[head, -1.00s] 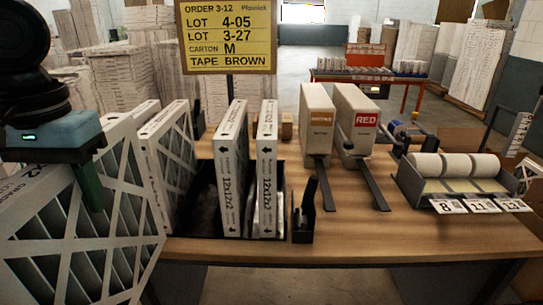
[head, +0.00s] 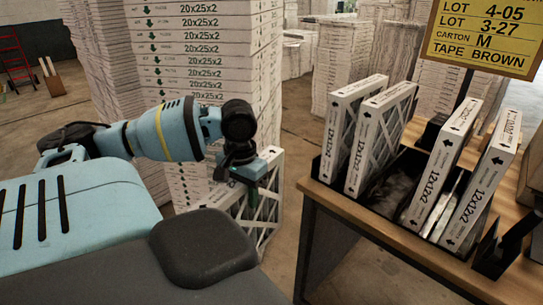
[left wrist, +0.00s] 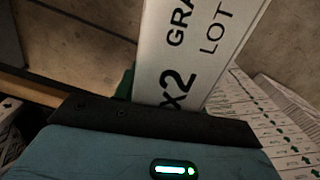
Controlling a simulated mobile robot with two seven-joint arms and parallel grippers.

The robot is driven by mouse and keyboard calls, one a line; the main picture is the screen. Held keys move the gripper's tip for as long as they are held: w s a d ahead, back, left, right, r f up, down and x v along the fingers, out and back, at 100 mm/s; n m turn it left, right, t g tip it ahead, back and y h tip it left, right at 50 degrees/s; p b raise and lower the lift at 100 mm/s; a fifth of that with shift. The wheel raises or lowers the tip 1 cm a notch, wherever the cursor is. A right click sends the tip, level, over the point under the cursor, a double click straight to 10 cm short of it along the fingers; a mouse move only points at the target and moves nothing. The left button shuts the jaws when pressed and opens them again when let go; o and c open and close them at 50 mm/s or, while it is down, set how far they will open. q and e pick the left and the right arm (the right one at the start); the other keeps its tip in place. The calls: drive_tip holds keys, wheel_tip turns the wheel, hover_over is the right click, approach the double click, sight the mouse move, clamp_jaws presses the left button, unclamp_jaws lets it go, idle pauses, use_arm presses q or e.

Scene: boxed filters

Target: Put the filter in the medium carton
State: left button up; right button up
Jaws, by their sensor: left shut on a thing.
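My left gripper (head: 245,178) is shut on a white-framed filter (head: 262,210) with a lattice face. It holds the filter upright left of the table, in front of a tall stack of boxes. In the left wrist view the held filter's white edge (left wrist: 190,60) shows part of its printing, "X2", "GRA" and "LOT". Its lower part is hidden behind my own body in the head view. No medium carton can be made out. The order sign (head: 482,35) reads lots 4-05 and 3-27, carton M, tape brown. My right gripper is not in view.
A wooden table (head: 350,222) stands at the right. On it a dark rack (head: 386,205) holds several upright 12x12x2 filters (head: 440,165). A tall stack of 20x25x2 boxes (head: 200,60) stands close behind my left arm. Open floor (head: 300,165) shows between stack and table.

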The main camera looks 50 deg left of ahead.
sight(250, 225)
use_arm(q)
drive_tip(key=d+f, duration=0.1)
drive_tip(key=f, duration=0.1)
drive_tip(key=d+f, duration=0.1)
drive_tip(key=f, duration=0.5)
drive_tip(key=shift+s+d, duration=0.3)
drive_tip(key=shift+d, duration=0.1)
drive_tip(key=d+f+m, duration=0.1)
drive_tip(key=d+f, duration=0.2)
drive_tip(key=d, duration=0.4)
drive_tip(key=d+f+m, duration=0.1)
drive_tip(key=d+f, duration=0.3)
drive_tip(key=d, duration=0.4)
drive_tip(key=w+d+f+m, duration=0.1)
drive_tip(key=d+f, duration=0.2)
drive_tip(key=d, duration=0.4)
drive_tip(key=shift+d+f+m, duration=0.25)
drive_tip(key=shift+d+m, duration=0.05)
drive_tip(key=shift+d, duration=0.15)
